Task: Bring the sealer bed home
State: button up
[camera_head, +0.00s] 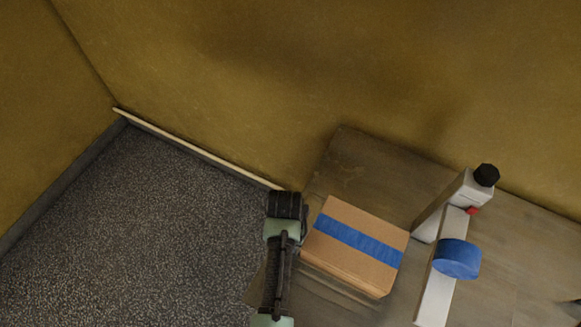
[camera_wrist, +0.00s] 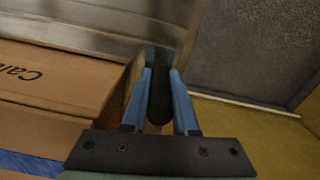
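A cardboard box (camera_head: 352,247) with a blue tape band lies on the bench. In the wrist view the box (camera_wrist: 50,85) fills the left side, with part of a printed word showing. I cannot tell for certain which part is the sealer bed. My gripper's two blue fingers (camera_wrist: 161,72) stand on either side of an upright dark bar or handle (camera_wrist: 160,100), beside the box. The gap is narrow, and I cannot tell whether both fingers press on the bar. In the head view my arm hides the fingers, at the left end of the bench.
Right of the box on the bench (camera_head: 530,255) stand a white upright with a black knob (camera_head: 486,175) and a pale bar with a blue roll (camera_head: 457,259). A yellow wall (camera_head: 300,70) runs behind. Dark speckled floor (camera_head: 150,220) lies open at the left.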

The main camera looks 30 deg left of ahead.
jog(key=shift+o, duration=0.9)
jog(key=shift+w+a, duration=0.15)
jog(key=shift+a, duration=0.25)
jog(key=shift+d, duration=0.15)
notch_tip(320, 180, up, 13)
jog(key=shift+b, duration=0.5)
